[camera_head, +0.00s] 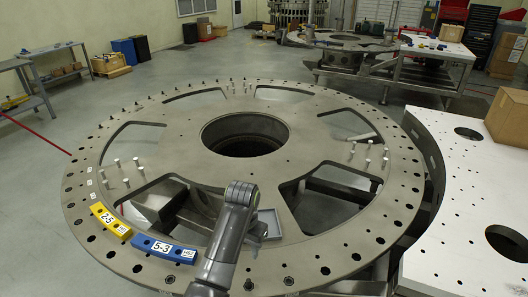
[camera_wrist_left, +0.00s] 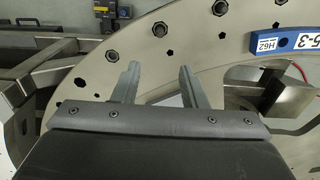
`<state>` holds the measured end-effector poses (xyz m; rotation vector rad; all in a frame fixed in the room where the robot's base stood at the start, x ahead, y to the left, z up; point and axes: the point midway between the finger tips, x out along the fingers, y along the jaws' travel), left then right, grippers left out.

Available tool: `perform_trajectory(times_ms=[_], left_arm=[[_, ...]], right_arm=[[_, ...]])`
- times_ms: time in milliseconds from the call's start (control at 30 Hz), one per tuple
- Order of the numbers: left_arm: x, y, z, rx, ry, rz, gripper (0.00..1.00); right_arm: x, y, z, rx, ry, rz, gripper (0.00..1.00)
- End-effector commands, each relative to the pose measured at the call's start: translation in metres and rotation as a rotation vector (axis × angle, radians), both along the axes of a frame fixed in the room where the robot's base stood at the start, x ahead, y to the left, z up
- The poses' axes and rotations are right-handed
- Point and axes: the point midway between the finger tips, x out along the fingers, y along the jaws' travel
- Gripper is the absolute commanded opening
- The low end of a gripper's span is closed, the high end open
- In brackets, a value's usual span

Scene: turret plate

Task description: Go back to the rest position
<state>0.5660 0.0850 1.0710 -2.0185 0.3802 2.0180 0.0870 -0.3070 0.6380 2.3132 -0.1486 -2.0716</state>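My left arm comes up from the bottom of the head view, over the near part of the large round metal turret plate (camera_head: 330,250). Its fingers cannot be made out clearly there. In the left wrist view my left gripper (camera_wrist_left: 156,82) has its two fingers spread apart, with no object held between them. They are over the plate, near an opening inside its bolt-hole rim. A blue block marked 5-3 (camera_head: 165,249) lies on the rim, left of the arm; it also shows in the left wrist view (camera_wrist_left: 285,40), apart from the fingers. My right gripper is not in view.
A yellow block marked 2-5 (camera_head: 110,220) lies on the rim beside the blue one. Upright pins (camera_head: 118,163) stand on the plate at left and right. A white perforated table (camera_head: 460,210) with a cardboard box (camera_head: 508,118) is at right. Grey floor is open at left.

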Motion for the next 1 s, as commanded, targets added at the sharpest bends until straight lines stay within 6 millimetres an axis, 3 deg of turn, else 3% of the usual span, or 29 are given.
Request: perform_trajectory(times_ms=[133, 267, 400, 567, 800, 1000], left_arm=[[-0.009, 0.014, -0.013, -0.006, -0.008, 0.031, 0.39], [-0.034, 0.045, -0.038, -0.020, -0.036, 0.102, 0.39], [-0.074, 0.086, -0.063, -0.023, -0.086, 0.194, 0.39], [-0.129, 0.130, -0.080, -0.010, -0.145, 0.282, 0.39], [-0.218, 0.182, -0.078, 0.032, -0.235, 0.373, 0.39], [-0.270, 0.203, -0.060, 0.061, -0.290, 0.403, 0.39]], right_arm=[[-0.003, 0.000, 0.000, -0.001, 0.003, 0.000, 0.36], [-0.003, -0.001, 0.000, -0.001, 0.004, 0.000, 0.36], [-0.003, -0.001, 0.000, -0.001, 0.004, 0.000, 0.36], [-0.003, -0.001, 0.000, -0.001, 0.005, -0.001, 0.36], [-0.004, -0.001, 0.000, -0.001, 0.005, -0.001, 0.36], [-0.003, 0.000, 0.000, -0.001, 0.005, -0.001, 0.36]])
